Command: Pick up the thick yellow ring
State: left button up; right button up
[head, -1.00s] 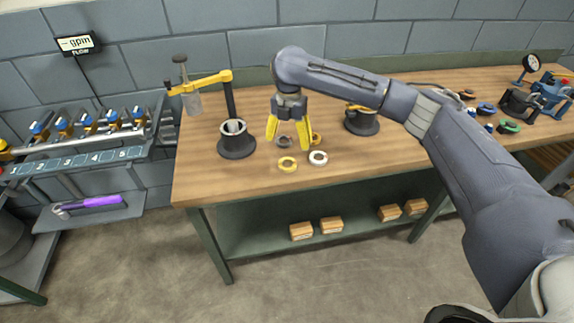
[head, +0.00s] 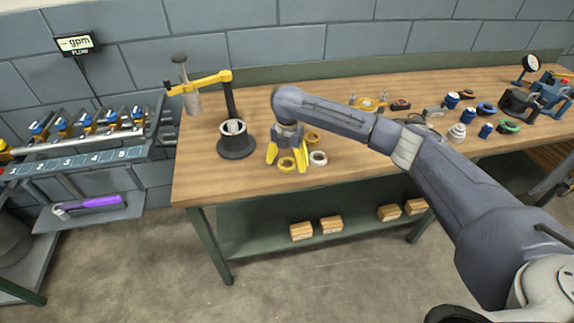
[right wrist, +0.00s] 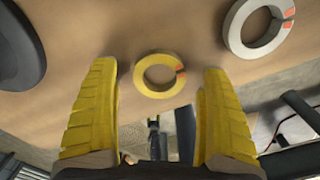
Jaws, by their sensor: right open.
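A yellow ring (head: 287,170) with a split in it lies flat near the table's front edge in the head view. In the right wrist view the yellow ring (right wrist: 141,76) shows orange marks at its split, on its right side. My right gripper (head: 286,162) is open above it, fingers pointing down. In the wrist view the yellow fingers (right wrist: 158,72) stand on either side of the ring, apart from it. A second yellow ring (head: 312,138) lies farther back, partly hidden by my arm. I cannot tell which ring is thicker. My left gripper is not in view.
A white split ring (head: 318,163) lies just right of the yellow one; it also shows in the wrist view (right wrist: 236,38). A dark round base with a post and yellow arm (head: 237,146) stands to the left. Several small parts lie farther right. The table's front left is clear.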

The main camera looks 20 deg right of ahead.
jog(key=shift+f, duration=0.35)
jog(key=c, duration=1.3)
jog(key=shift+r, duration=0.1)
